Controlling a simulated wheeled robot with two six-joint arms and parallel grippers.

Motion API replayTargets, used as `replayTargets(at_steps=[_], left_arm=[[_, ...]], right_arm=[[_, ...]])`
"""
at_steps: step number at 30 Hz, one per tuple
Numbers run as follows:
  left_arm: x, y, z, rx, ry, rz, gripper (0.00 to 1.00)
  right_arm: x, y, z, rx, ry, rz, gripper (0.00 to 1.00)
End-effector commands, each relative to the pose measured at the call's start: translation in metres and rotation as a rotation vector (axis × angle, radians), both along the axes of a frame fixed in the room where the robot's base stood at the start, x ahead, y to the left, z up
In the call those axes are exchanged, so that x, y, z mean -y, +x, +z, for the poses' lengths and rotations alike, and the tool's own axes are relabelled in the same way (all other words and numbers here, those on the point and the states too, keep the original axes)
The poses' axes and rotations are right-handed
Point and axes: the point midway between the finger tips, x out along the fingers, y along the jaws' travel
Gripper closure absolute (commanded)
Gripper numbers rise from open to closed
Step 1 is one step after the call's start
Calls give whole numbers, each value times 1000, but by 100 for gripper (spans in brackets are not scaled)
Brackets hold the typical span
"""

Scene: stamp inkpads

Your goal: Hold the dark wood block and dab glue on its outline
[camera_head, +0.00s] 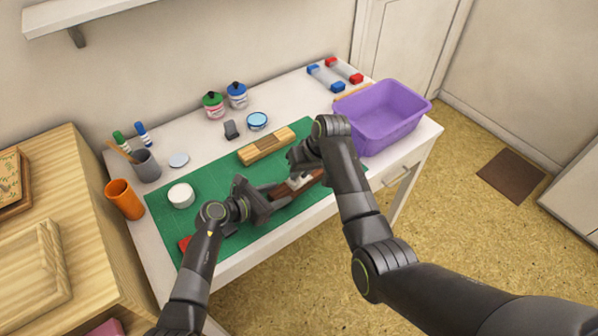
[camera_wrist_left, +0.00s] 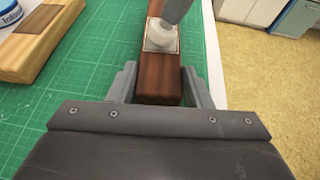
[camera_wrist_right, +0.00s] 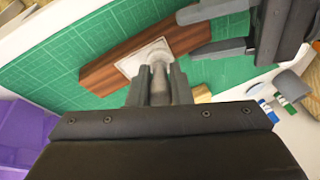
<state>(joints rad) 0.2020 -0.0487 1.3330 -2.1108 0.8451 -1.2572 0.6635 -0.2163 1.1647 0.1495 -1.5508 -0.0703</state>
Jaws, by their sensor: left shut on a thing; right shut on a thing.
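The dark wood block (camera_wrist_left: 155,98) lies on the green mat (camera_head: 190,220), with a pale square outline (camera_wrist_right: 132,65) on its top. My left gripper (camera_head: 280,192) is shut around the block's near end, one finger on each side in the left wrist view (camera_wrist_left: 160,88). My right gripper (camera_wrist_right: 152,88) is shut on a pale grey dabber (camera_wrist_right: 158,78). The dabber's rounded white end (camera_wrist_left: 160,34) is over the outlined square and appears to touch it; exact contact cannot be told. In the head view the arms hide much of the block (camera_head: 312,180).
A light wood block (camera_head: 262,150) with a darker panel lies behind on the mat. A purple bin (camera_head: 400,135) stands at the right. A white round pot (camera_head: 181,194), cups, jars and a blue-rimmed tin (camera_head: 257,121) stand around. The table's front edge is close.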

Motion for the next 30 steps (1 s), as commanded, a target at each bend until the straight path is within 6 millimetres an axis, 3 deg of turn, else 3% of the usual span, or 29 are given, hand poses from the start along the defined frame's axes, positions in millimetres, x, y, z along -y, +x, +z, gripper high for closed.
replayTargets(at_steps=[6,18,20,21,30], left_arm=[[0,0,0,1,-1,0,83],[0,0,0,1,-1,0,83],[0,0,0,1,-1,0,83],[0,0,0,1,-1,0,83],[0,0,0,1,-1,0,83]], right_arm=[[17,14,1,1,-4,-1,100],[-15,-13,0,-1,2,0,100],[-13,-11,6,2,0,-2,100],[-13,-10,19,7,1,-1,100],[-13,-11,44,2,1,0,100]])
